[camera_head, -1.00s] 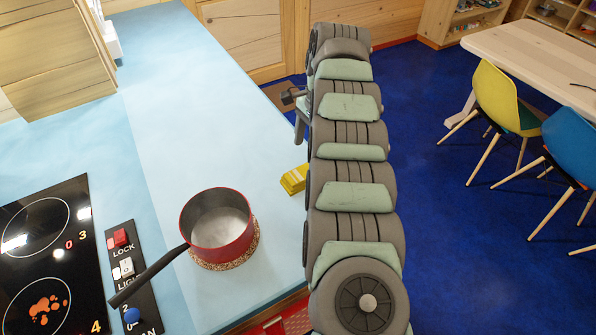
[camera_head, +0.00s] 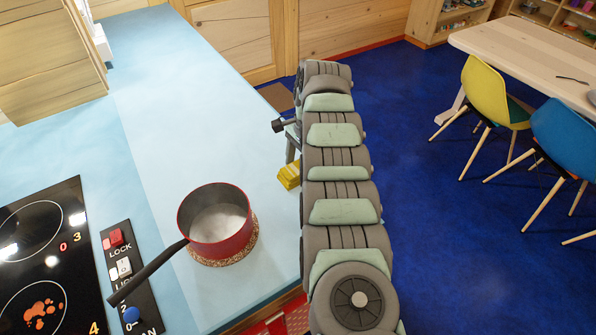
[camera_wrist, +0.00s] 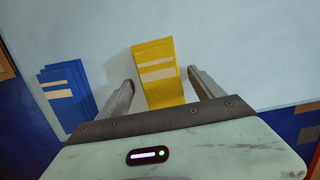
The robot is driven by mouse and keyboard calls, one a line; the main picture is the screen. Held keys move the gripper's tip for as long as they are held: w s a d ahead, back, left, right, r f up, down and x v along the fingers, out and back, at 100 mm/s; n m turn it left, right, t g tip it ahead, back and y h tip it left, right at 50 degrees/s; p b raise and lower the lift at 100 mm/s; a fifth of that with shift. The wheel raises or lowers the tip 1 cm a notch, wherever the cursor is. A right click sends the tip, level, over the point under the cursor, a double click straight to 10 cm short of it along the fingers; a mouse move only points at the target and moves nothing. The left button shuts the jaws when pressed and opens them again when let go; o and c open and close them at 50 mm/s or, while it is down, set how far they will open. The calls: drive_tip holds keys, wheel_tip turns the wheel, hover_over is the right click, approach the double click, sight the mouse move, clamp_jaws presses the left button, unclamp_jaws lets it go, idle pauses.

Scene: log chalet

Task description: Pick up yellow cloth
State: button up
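The yellow cloth (camera_head: 288,177) lies on the light blue counter (camera_head: 215,130) near its right edge, partly hidden by my arm. In the wrist view the yellow cloth (camera_wrist: 155,92) is a folded strip with pale bands, and it lies between my two fingers. My gripper (camera_wrist: 160,76) is open, one finger on each side of the cloth with gaps showing. In the head view my gripper (camera_head: 292,155) hangs just behind the cloth, partly hidden by my arm. The wrist view does not show the height of the fingertips above the counter.
A red pot (camera_head: 215,222) with a dark handle stands on a cork mat near the cloth. A black stove (camera_head: 40,265) and a switch panel (camera_head: 128,275) are at the left. A blue folded cloth (camera_wrist: 68,95) shows in the wrist view. Chairs stand right.

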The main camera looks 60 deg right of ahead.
drive_tip(key=c, duration=1.3)
drive_tip(key=shift+o, duration=0.2)
drive_tip(key=shift+r, duration=0.1)
